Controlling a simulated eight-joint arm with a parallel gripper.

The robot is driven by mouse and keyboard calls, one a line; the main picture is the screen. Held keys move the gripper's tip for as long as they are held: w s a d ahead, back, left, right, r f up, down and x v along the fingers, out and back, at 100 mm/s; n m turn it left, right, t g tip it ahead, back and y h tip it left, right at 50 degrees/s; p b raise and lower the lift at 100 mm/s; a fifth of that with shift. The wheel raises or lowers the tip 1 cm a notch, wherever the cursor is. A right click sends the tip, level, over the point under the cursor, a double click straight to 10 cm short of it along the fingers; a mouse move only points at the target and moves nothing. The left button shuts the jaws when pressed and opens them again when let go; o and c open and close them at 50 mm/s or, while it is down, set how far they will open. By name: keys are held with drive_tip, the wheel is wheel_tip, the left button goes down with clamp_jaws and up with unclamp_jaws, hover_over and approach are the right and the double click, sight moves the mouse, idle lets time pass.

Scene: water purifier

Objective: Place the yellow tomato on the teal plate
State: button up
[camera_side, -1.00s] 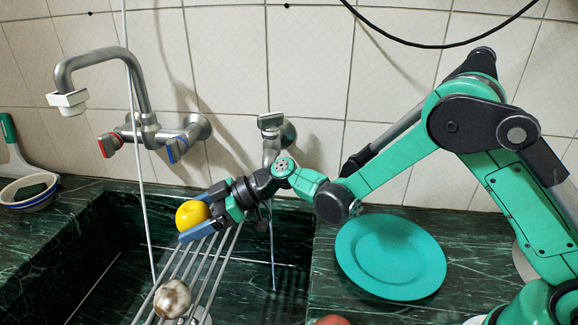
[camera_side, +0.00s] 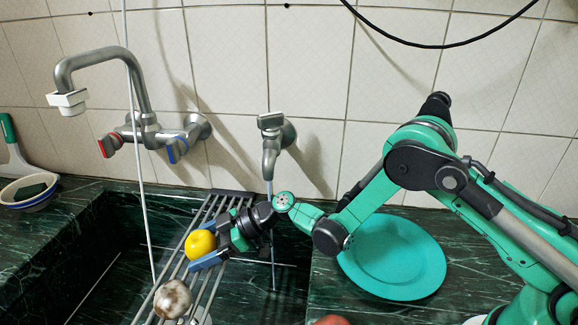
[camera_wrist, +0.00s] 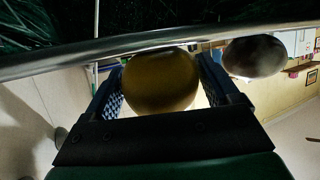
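The yellow tomato (camera_side: 201,244) is between the two blue fingers of my gripper (camera_side: 210,246), over the metal bar rack across the sink. In the wrist view the tomato (camera_wrist: 161,82) fills the space between the fingers of my gripper (camera_wrist: 160,88), one on each side, and my gripper is shut on it. I cannot tell whether the tomato touches the bars. The teal plate (camera_side: 405,262) lies on the dark green counter, right of the sink and my gripper. It is empty, and my arm crosses in front of its upper left edge.
A whitish-brown round vegetable (camera_side: 173,298) sits on the rack (camera_side: 215,287), nearer the camera. A reddish round thing (camera_side: 331,321) is cut off at the bottom edge. A tap (camera_side: 271,140) and a mixer faucet (camera_side: 150,130) stand at the wall. A bowl (camera_side: 28,194) is at far left.

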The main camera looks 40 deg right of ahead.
drive_tip(key=shift+o, duration=0.7)
drive_tip(key=v, duration=0.5)
drive_tip(key=shift+s+d+r, duration=0.1)
drive_tip(key=shift+d+r, duration=0.05)
drive_tip(key=shift+d, duration=0.1)
